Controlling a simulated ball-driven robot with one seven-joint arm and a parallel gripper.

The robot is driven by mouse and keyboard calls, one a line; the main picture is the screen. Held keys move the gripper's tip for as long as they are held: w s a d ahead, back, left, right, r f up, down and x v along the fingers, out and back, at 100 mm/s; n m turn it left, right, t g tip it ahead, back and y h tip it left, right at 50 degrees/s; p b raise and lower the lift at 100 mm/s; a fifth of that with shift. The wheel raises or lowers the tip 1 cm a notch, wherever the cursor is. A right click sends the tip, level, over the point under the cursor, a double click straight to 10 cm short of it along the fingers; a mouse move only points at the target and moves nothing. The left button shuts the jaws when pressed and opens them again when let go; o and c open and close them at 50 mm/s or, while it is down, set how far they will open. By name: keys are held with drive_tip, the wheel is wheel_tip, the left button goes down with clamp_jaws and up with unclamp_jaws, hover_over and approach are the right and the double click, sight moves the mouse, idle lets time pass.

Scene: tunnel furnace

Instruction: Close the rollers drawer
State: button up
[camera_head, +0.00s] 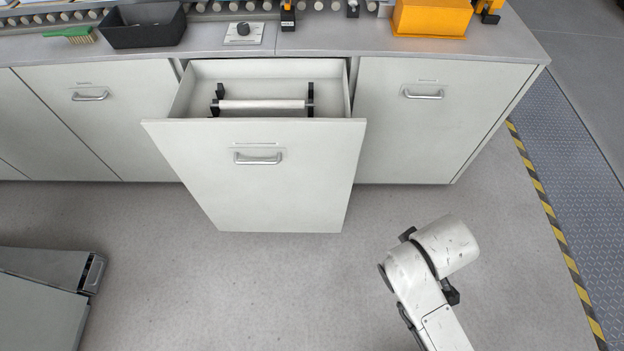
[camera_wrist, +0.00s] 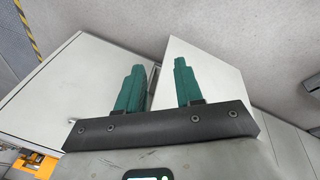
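The rollers drawer (camera_head: 262,195) stands pulled out from the middle of the cabinet row in the head view. Its front carries a bar handle (camera_head: 257,159), and a pale roller (camera_head: 262,104) lies on black supports inside. In the wrist view my gripper (camera_wrist: 157,75) shows two green fingers set apart, with nothing seen between them but pale panels behind. A pale panel that looks like the drawer front (camera_wrist: 210,80) shows behind the right finger. In the head view my arm is at the lower right, apart from the drawer; my fingers are hidden there.
Closed cabinet fronts flank the drawer on the left (camera_head: 95,110) and right (camera_head: 425,120). The worktop (camera_head: 300,40) above holds a black bin (camera_head: 143,25), a green brush (camera_head: 70,35), a knob plate (camera_head: 243,33) and an orange box (camera_head: 432,17). The floor before the drawer is clear.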

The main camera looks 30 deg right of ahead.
drive_tip(key=w+d+f+n+t+h+b, duration=0.1)
drive_tip(key=w+d+f+n+h+b, duration=0.2)
drive_tip(key=w+d+f+n+t+h+b, duration=0.1)
drive_tip(key=w+d+f+n+h+b, duration=0.1)
drive_tip(key=w+d+b, duration=0.1)
drive_tip(key=shift+w+f+n+t+h+b, duration=0.3)
drive_tip(key=shift+f+n+h+b, duration=0.1)
drive_tip(key=shift+b, duration=0.25)
drive_tip(key=c, duration=0.5)
drive_tip(key=w+n+b, duration=0.1)
drive_tip(key=w+n+t+h+b, duration=0.1)
drive_tip(key=w+n+b, duration=0.1)
drive_tip(key=w+n+t+h+b, duration=0.1)
drive_tip(key=n, duration=0.1)
drive_tip(key=shift+w+d+f+b, duration=0.2)
drive_tip(key=shift+f+b, duration=0.1)
drive_tip(key=shift+f, duration=0.1)
clamp_jaws()
drive_tip(key=n+t+y+b, duration=0.1)
drive_tip(key=n+t+b, duration=0.8)
drive_tip(key=n, duration=0.9)
approach(333, 157)
drive_tip(key=b+x, duration=0.1)
drive_tip(key=x, duration=0.6)
drive_tip(key=shift+a+r, duration=0.1)
drive_tip(key=shift+r, duration=0.05)
